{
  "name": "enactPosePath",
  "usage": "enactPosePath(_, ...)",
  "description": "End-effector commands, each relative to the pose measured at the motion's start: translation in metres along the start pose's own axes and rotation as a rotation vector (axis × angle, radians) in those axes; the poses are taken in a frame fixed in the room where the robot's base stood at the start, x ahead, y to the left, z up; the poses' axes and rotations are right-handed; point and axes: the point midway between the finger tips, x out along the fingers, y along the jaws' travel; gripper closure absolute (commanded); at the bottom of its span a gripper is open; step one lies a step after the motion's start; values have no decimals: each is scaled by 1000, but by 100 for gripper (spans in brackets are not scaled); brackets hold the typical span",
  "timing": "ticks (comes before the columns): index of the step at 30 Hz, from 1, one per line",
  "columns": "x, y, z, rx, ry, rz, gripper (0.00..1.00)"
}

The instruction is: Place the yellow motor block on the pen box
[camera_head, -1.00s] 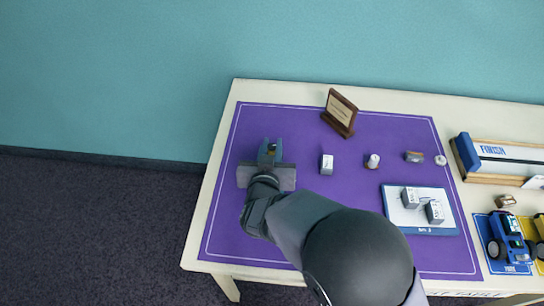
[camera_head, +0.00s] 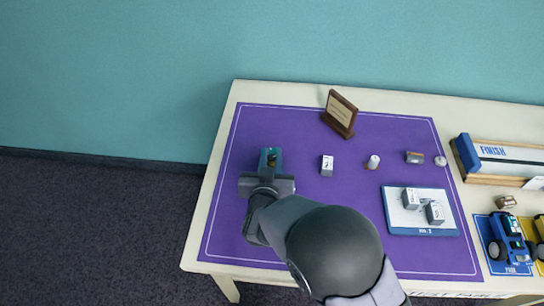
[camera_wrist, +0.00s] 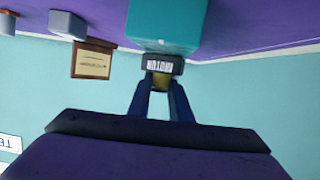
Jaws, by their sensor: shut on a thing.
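My gripper (camera_wrist: 161,90) is shut on the motor block (camera_wrist: 160,82), which shows as a small dull-yellow piece between the fingertips. A dark band with white lettering shows at its end, against the teal box. That teal box, seemingly the pen box (camera_wrist: 165,25), stands on the mat in the upside-down wrist view. The block is at the box's top edge; I cannot tell whether they touch. In the head view, my gripper (camera_head: 268,165) is over the teal box (camera_head: 275,156) at the mat's left, and mostly hides it and the block.
The purple mat (camera_head: 330,215) has small blocks (camera_head: 327,165), a white cylinder (camera_head: 374,162) and a wooden plaque (camera_head: 340,113) to the right of my gripper. A white tray (camera_head: 395,220) holds two grey blocks. Toy trucks (camera_head: 507,238) stand far right. The mat's front left is clear.

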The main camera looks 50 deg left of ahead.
Motion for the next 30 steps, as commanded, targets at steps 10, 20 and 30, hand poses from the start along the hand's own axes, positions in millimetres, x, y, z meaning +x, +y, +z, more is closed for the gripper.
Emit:
enactPosePath(10, 0, 0, 1, 0, 0, 0, 63)
enactPosePath(20, -15, -1, -2, -1, 1, -2, 63)
enactPosePath(30, -74, -1, -2, -1, 1, -3, 63)
